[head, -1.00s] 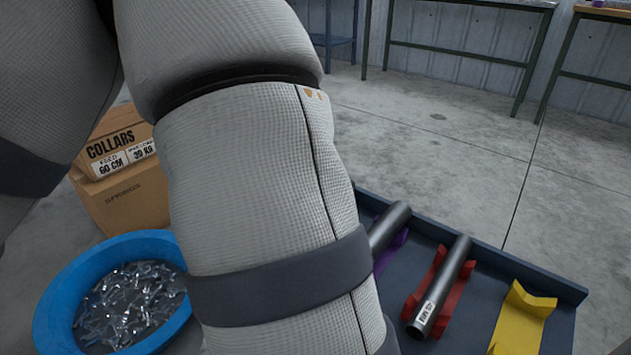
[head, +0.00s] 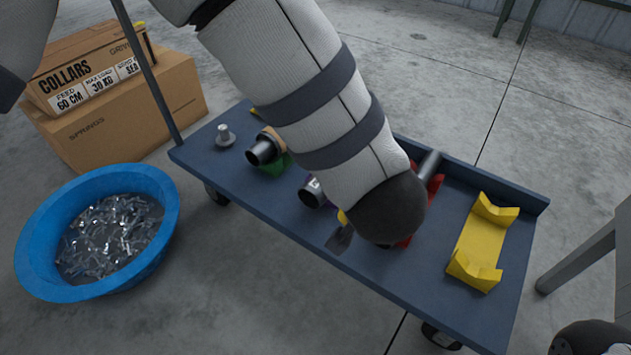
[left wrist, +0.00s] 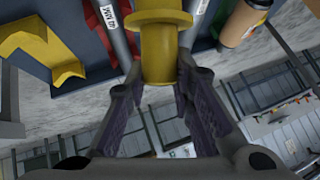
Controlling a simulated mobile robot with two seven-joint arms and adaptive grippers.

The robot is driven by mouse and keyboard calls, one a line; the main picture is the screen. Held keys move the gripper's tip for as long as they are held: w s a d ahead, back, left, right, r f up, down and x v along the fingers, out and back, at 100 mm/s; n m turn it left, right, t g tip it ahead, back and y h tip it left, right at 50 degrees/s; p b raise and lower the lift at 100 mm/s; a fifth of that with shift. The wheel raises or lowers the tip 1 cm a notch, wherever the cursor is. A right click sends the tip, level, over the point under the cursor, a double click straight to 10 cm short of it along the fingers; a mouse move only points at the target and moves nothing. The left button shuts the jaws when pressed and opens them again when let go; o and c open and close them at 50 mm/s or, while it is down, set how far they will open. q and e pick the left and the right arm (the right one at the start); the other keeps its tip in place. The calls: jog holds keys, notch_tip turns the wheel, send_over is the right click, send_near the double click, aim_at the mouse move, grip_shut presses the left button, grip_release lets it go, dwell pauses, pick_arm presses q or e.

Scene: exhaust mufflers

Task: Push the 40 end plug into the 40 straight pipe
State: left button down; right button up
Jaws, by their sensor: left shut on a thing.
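My left gripper (left wrist: 160,72) is shut on a yellow flanged end plug (left wrist: 162,38) in the left wrist view. In the head view my left arm hides most of that gripper; one dark finger (head: 340,239) and a small yellow bit of the plug (head: 343,217) show over the cart. A grey pipe (left wrist: 122,45) with a label that seems to read 40 MM lies at the red cradle (left wrist: 96,28), left of the plug. In the head view its far end (head: 429,163) shows past my arm. Whether plug and pipe touch I cannot tell. My right gripper is not in view.
The blue-grey cart (head: 385,310) also bears an empty yellow cradle (head: 482,243), a labelled pipe (head: 312,192), a pipe with a tan band (head: 263,151) and a small grey flanged part (head: 225,134). A blue tub (head: 35,250) and cardboard boxes (head: 130,115) stand left.

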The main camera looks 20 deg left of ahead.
pick_arm(q)
jog(key=w+d+f+m+g+h, duration=0.1)
jog(key=d+f+m+h, duration=0.2)
jog(key=m, duration=0.6)
jog(key=d+f+m+g+h, duration=0.1)
jog(key=d+f+m+g, duration=0.1)
jog(key=d+f+m, duration=0.35)
jog(key=s+a+f+m+g+h+b, duration=0.1)
jog(key=s+a+f+m+h, duration=0.1)
jog(key=f+m, duration=0.5)
jog(key=s+a+f+m+g+h+b, duration=0.1)
jog(key=s+a+f+m+g+h, duration=0.1)
jog(key=f+m, duration=0.5)
jog(key=s+a+m+h, duration=0.1)
jog(key=s+a+m, duration=0.1)
jog(key=m, duration=0.3)
jog(key=shift+s+a, duration=0.4)
jog(key=shift+a, duration=0.25)
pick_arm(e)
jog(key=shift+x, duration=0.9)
pick_arm(q)
jog(key=shift+f, duration=0.1)
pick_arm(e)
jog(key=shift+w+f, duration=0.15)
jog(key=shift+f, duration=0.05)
